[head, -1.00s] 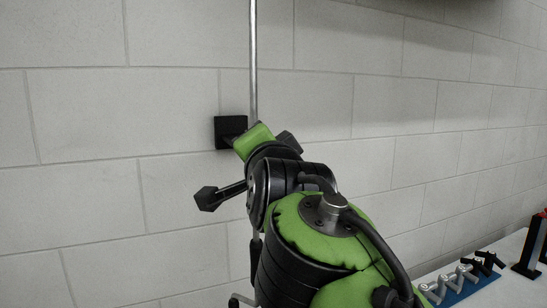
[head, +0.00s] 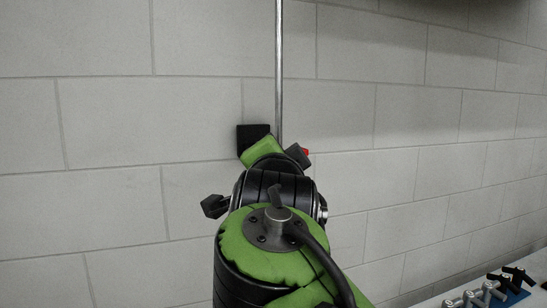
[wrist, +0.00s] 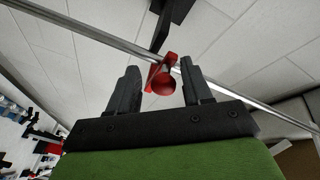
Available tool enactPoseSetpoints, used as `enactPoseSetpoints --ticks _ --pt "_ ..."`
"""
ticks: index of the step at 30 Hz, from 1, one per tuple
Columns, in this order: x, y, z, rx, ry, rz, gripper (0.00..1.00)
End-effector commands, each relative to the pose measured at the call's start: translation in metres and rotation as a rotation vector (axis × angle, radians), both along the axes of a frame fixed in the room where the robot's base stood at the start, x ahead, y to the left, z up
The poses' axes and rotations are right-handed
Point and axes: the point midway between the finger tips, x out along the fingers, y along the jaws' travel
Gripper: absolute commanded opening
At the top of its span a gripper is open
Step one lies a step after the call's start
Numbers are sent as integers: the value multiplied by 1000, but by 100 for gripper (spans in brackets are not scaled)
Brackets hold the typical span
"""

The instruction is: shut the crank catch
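A red piece (wrist: 163,77), apparently the catch, sits at a thin metal rod (wrist: 100,38) in the wrist view. Its rounded end faces the camera. My gripper (wrist: 158,84) is open, with one black finger on each side of the red piece and visible gaps beside it. I cannot tell the exact depth between fingers and piece. In the head view the rod (head: 279,70) runs upright against the wall, and only a small bit of red (head: 305,152) shows beside my wrist. My arm hides the fingers and most of the catch there.
A black block (head: 253,137) is at the wall just left of the rod. In the wrist view a black bar (wrist: 176,18) reaches toward the rod. A light table (head: 440,292) at lower right holds several small grey and black parts. The wall (head: 100,120) beside the rod is bare.

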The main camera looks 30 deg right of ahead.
Motion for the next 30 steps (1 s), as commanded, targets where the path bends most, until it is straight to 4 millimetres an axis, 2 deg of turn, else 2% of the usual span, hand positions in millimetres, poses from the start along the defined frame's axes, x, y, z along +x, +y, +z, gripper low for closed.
enactPoseSetpoints --ticks 8,11,24,30 --pt "-1 1 3 -1 -9 2 51" --pt "-10 7 3 -1 -12 4 51" --pt "-108 71 3 -2 -9 1 51" --pt "-130 85 2 -1 -5 0 51"
